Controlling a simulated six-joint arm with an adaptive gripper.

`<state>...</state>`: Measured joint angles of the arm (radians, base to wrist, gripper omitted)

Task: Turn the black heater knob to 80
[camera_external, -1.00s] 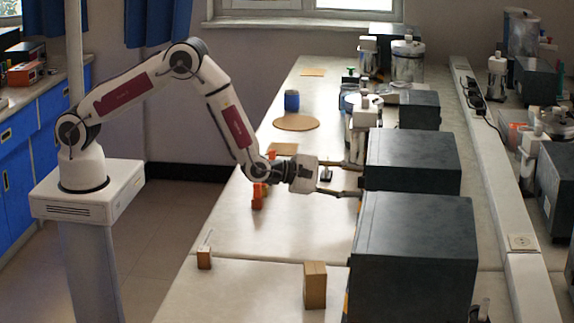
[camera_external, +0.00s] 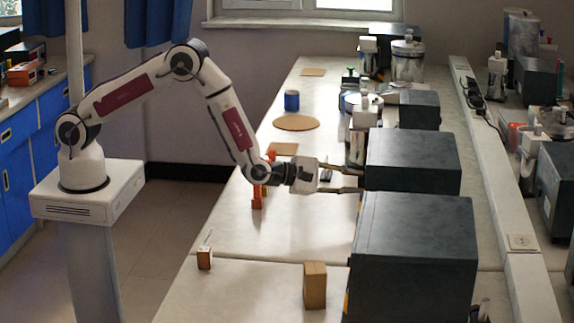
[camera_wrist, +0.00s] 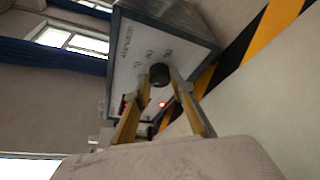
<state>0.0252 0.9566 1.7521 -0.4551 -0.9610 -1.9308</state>
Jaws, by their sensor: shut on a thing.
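The black heater knob (camera_wrist: 159,73) sits on the white front panel (camera_wrist: 128,62) of a dark box-shaped heater, seen tilted in the wrist view. My gripper (camera_wrist: 160,82) is shut on the knob, with one yellowish finger on each side of it. A small red light glows on the panel close to the knob. The panel's markings are too blurred to read. In the external view my gripper (camera_external: 358,178) reaches right to the front of the dark heater (camera_external: 412,160). The knob is hidden there.
A second dark box (camera_external: 412,255) stands close in front of the heater. Metal vessels stand behind the heater. An orange object (camera_external: 257,195) is below my wrist, and wooden blocks (camera_external: 315,285) stand on the near bench.

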